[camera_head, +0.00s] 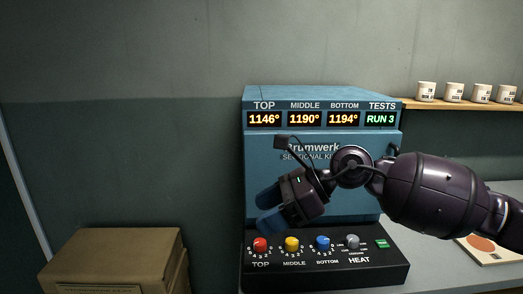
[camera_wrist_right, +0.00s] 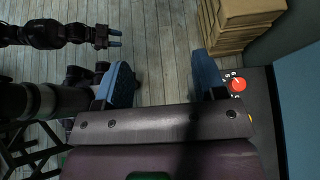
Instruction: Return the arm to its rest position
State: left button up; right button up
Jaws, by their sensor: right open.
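My right gripper (camera_head: 267,208) is in front of the blue kiln (camera_head: 350,205), above the left part of its black control panel (camera_head: 322,274). Its two blue fingers are apart with nothing between them. In the right wrist view the same open fingers (camera_wrist_right: 163,78) show with the plank floor beyond. My left gripper (camera_wrist_right: 115,38) shows small at the upper left of the right wrist view, over the floor. It is too small to tell its jaw state. The panel has a red knob (camera_head: 260,244), a yellow knob (camera_head: 292,244), a blue knob (camera_head: 322,243) and a grey heat knob (camera_head: 352,242).
Stacked cardboard boxes (camera_head: 115,258) stand left of the kiln. The kiln's displays (camera_head: 320,119) read 1146, 1190, 1194 and RUN 3. A shelf (camera_head: 460,104) with several white cups is at right. A board with an orange disc (camera_head: 484,244) lies on the counter.

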notch_tip(320, 180, up, 3)
jog(key=a+m+y, duration=0.3)
jog(key=m+y, duration=0.2)
jog(key=w+d+f+m+t, duration=0.2)
jog(key=d+m+t, duration=0.2)
jog(key=m+t, duration=0.65)
jog(key=w+d+f+m+t, duration=0.25)
jog(key=d+m+t, duration=0.2)
jog(key=m, duration=1.05)
jog(key=s+d+f+m+t+h, duration=0.1)
jog(key=s+d+f+m+h, duration=0.1)
jog(key=d+f+m+h, duration=0.4)
jog(key=s+d+f+m+t+h, duration=0.2)
jog(key=d+f+m+h, duration=0.15)
jog(key=f+m, duration=0.55)
jog(key=s+d+f+m+g+h, duration=0.2)
jog(key=s+d+f, duration=0.1)
jog(key=s+f, duration=0.5)
jog(key=s+d+f+m+g+h, duration=0.2)
jog(key=s+d+f+m+h, duration=0.1)
jog(key=s+f, duration=0.5)
jog(key=s+d+f+m+g+h, duration=0.2)
jog(key=s+d+f, duration=0.3)
jog(key=s+f, duration=0.3)
jog(key=shift+s+m+g, duration=0.3)
jog(key=shift+s+m, duration=0.15)
jog(key=shift+s, duration=0.4)
jog(key=shift+h, duration=0.25)
jog(key=shift+c, duration=0.3)
